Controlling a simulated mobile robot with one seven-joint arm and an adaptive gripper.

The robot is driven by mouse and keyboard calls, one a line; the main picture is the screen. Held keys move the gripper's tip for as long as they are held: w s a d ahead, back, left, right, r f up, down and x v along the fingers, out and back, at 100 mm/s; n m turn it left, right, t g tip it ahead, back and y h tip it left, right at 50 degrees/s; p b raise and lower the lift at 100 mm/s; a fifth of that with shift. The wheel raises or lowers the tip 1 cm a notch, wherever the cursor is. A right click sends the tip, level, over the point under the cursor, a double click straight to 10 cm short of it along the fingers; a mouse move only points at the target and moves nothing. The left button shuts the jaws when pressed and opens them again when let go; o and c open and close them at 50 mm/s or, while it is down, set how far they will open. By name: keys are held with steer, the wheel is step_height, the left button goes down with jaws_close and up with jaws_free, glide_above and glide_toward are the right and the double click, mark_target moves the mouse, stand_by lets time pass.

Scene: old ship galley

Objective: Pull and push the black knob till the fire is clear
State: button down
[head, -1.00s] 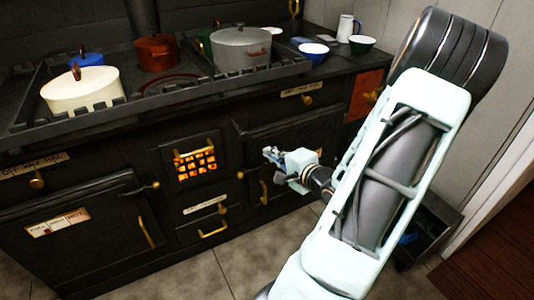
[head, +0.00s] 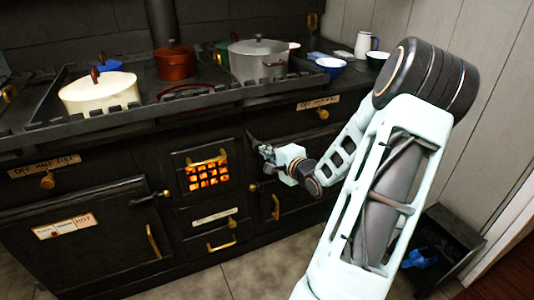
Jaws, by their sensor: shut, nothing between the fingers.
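The fire (head: 208,177) glows orange behind a barred grate in the middle of the black range, with a brass handle (head: 207,159) across its top. I cannot make out a distinct black knob; dark fittings blend into the black front. A latch with a brass ball end (head: 165,193) sits left of the grate. Another brass ball (head: 253,187) sits to its right. My gripper (head: 266,154) is shut and empty, in front of the right oven door's upper left part, right of the grate. I cannot tell whether it touches the door.
Pots stand on the railed range top: a cream one (head: 100,92), a red one (head: 175,64) and a grey one (head: 258,60). A blue bowl (head: 331,66) and a white jug (head: 366,44) stand at the right. A dark open box (head: 440,245) sits on the floor.

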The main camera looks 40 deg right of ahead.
steer(key=shift+w, duration=0.1)
steer(key=w+d+p, duration=0.1)
steer(key=w+p, duration=0.2)
steer(key=w, duration=0.4)
steer(key=shift+d, duration=0.4)
steer(key=shift+a, duration=0.1)
